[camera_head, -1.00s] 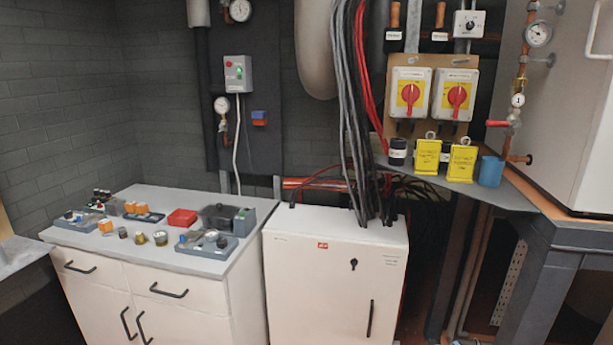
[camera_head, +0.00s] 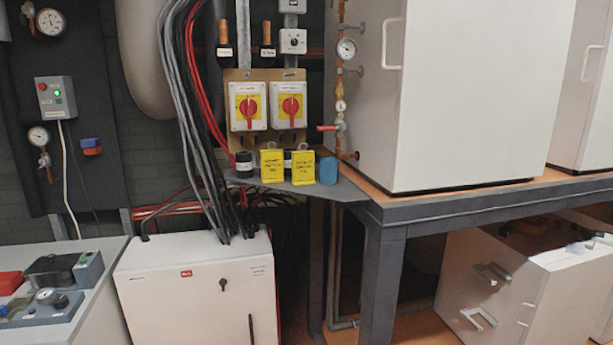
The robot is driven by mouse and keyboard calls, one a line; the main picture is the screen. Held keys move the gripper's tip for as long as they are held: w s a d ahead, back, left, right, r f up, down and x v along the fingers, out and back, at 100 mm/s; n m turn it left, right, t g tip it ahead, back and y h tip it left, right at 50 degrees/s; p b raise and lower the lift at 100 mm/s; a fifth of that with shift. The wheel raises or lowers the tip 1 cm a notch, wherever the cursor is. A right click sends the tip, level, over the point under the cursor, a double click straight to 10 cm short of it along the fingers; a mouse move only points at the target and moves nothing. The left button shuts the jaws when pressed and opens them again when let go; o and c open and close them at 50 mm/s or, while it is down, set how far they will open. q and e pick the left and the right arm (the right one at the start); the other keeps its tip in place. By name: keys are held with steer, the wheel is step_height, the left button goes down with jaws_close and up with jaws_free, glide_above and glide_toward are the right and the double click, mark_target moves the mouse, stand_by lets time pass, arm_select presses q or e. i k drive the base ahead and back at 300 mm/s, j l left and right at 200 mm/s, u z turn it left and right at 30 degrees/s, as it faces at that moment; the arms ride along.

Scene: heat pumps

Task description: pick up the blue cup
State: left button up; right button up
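The blue cup (camera_head: 328,171) stands upright on a small grey shelf (camera_head: 345,193) in the middle of the head view. It is at the right end of a row, just right of a yellow box-like tag (camera_head: 303,168). A second yellow tag (camera_head: 272,166) and a black cylinder (camera_head: 244,165) stand further left. Neither of my grippers shows in the head view.
A white cabinet (camera_head: 200,285) with cables stands below left of the shelf. A copper pipe with a red-handled valve (camera_head: 328,128) is just above the cup. A large white unit (camera_head: 455,95) sits on a grey-framed platform (camera_head: 440,208) to the right.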

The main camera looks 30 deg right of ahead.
mark_target(328, 166)
steer(key=z, duration=0.95)
steer(key=i+j+z, duration=0.1)
steer(key=z, duration=0.25)
steer(key=i+j+z, duration=0.15)
steer(key=z, duration=0.25)
steer(key=i+j+z, duration=0.1)
steer(key=z, duration=0.25)
steer(key=i+j+z, duration=0.1)
steer(key=j+z, duration=0.15)
steer(key=j, duration=0.2)
steer(key=i+j+z, duration=0.1)
steer(key=j+z, duration=0.2)
steer(key=j, duration=0.15)
steer(key=j+z, duration=0.1)
steer(key=j, duration=0.3)
steer(key=i+j, duration=0.1)
steer(key=j, duration=0.3)
steer(key=z, duration=0.05)
